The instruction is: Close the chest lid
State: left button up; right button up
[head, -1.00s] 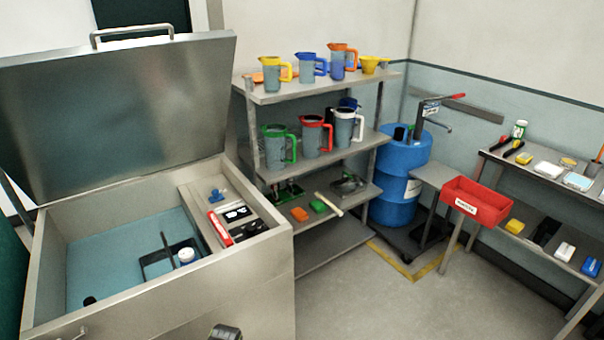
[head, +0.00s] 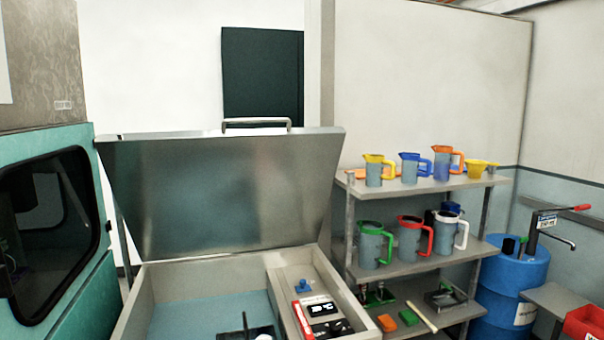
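The metal chest (head: 140,300) stands in the lower middle of the head view, its front cut off by the bottom edge. Its lid (head: 225,195) is open, tilted up and back, with a handle (head: 256,122) along the top edge. Inside are a blue floor (head: 205,316), a black item (head: 247,332) and a side tray (head: 284,279) with a red item (head: 303,320), a black-and-white item (head: 322,309) and a small blue knob-like item (head: 303,285). Neither of my grippers shows now.
A shelf rack (head: 418,267) with several jugs stands close to the chest's right. A blue drum (head: 512,285) with a pump is farther right. A teal machine (head: 50,230) with a dark window stands close on the left.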

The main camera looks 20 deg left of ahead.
aim_at(180, 194)
jog(key=i+l+u, duration=0.35)
jog(key=i+l, duration=0.6)
jog(key=i, duration=0.1)
